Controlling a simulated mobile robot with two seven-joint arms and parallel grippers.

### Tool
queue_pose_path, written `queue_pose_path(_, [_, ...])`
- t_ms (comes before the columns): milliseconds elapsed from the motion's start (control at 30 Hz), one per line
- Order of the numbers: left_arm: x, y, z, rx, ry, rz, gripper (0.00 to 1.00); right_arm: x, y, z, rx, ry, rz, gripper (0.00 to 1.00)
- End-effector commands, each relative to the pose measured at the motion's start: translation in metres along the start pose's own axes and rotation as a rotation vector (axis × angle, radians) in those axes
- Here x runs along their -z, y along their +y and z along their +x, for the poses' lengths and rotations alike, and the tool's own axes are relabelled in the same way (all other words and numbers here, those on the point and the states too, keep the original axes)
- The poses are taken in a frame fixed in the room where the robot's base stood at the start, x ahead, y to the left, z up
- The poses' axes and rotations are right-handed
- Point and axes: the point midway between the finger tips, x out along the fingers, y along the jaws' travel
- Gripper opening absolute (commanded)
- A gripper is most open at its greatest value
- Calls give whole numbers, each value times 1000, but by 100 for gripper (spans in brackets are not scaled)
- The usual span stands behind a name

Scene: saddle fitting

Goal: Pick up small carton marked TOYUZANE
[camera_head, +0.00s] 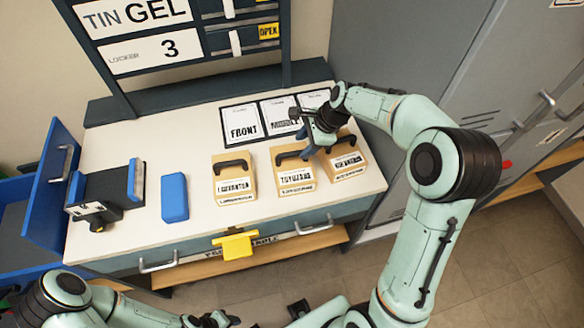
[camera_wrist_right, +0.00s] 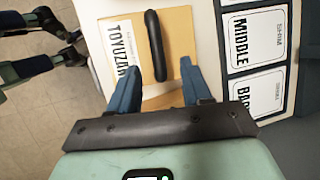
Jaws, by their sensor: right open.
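The small carton marked TOYUZANE (camera_head: 296,176) stands on the white worktop, the middle one of three tan cartons with black handles. In the right wrist view the TOYUZANE carton (camera_wrist_right: 122,28) lies ahead, with its black handle (camera_wrist_right: 155,45) running lengthwise. My right gripper (camera_head: 316,146) is over the back right of this carton. In the wrist view its blue fingers (camera_wrist_right: 160,76) are open, with the handle's near end lined up between them. I cannot tell whether the handle is at finger depth. My left arm is at the bottom left; its finger state is unclear.
Another carton (camera_head: 233,182) stands to the left and one (camera_head: 347,163) to the right, close by. Cards marked FRONT (camera_head: 240,124) and MIDDLE (camera_head: 279,112) lie behind. A blue block (camera_head: 174,198) and a dark device (camera_head: 104,196) are further left. Worktop between block and cartons is clear.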

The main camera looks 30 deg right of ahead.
Motion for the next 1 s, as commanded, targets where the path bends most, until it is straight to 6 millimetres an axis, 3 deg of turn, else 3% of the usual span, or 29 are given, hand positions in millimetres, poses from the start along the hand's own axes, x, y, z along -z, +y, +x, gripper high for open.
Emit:
queue_pose_path(167, [0, 0, 1, 0, 0, 0, 43, 0, 0, 12, -1, 0, 0, 48])
queue_pose_path(500, [0, -1, 2, 0, 0, 0, 43, -2, 4, 57, -2, 0, 1, 48])
queue_pose_path(800, [0, -1, 2, 0, 0, 0, 43, -3, 3, 61, 1, 0, 0, 48])
queue_pose_path(933, [0, -1, 2, 0, 0, 0, 43, -3, 3, 61, 1, 0, 0, 6])
queue_pose_path(967, [0, -1, 2, 0, 0, 0, 43, -3, 3, 61, 1, 0, 0, 0])
queue_pose_path(1000, [0, -1, 2, 0, 0, 0, 43, -3, 3, 61, 1, 0, 0, 0])
